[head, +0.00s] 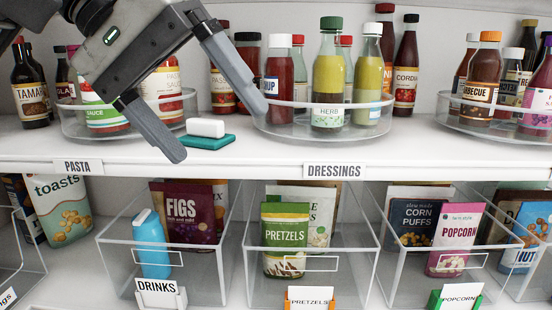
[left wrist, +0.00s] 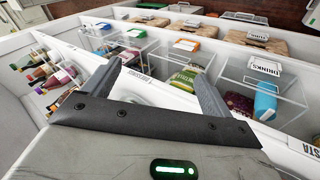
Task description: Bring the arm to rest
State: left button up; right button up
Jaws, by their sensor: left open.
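My left gripper (head: 215,127) comes in from the upper left in the head view, its two grey fingers spread wide with nothing between them. It is in front of the upper shelf (head: 270,153), above the front edge. In the left wrist view, the fingers of the same gripper (left wrist: 158,66) also stand apart. A white block (head: 206,127) with a teal piece (head: 207,142) lies on the upper shelf and shows between the fingers in the picture. My right gripper is in neither view.
Clear round trays of bottles stand on the upper shelf: one left (head: 78,128), one middle (head: 290,129), one right (head: 475,126). Below are clear bins with a blue bottle (head: 152,245), a pretzels bag (head: 285,238) and a popcorn bag (head: 454,238). The shelf front carries labels, including DRESSINGS (head: 334,171).

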pick_arm(q)
jog(key=d+f+n+g+h, duration=0.6)
jog(key=d+n+g+h, duration=0.25)
jog(key=n+h, duration=0.4)
jog(key=w+a+f+m+t+y, duration=0.1)
jog(key=w+a+f+m+t, duration=0.3)
jog(key=m+t, duration=0.6)
jog(key=w+a+f+m+t+y, duration=0.15)
jog(key=f+m+t, duration=0.5)
jog(key=m, duration=0.65)
jog(key=w+a+f+m+t, duration=0.1)
jog(key=w+f+m+t, duration=0.25)
jog(key=m+t, duration=0.7)
jog(key=s+a+f+n+g+y, duration=0.1)
jog(key=s+a+f+n+y, duration=0.15)
jog(key=f+n+y, duration=0.4)
jog(key=s+a+f+n+g+y, duration=0.1)
jog(key=a+f+n+g+y, duration=0.2)
jog(key=f+n, duration=0.65)
jog(key=s+a+f+n+g+y, duration=0.2)
jog(key=s+f, duration=0.4)
jog(key=f, duration=0.3)
jog(key=s+a+f+n+g+y, duration=0.2)
jog(key=s+f, duration=0.4)
jog(key=f, duration=0.3)
jog(key=shift+s+n+g, duration=0.35)
jog(key=shift+n+g, duration=0.3)
jog(key=shift+n, duration=0.05)
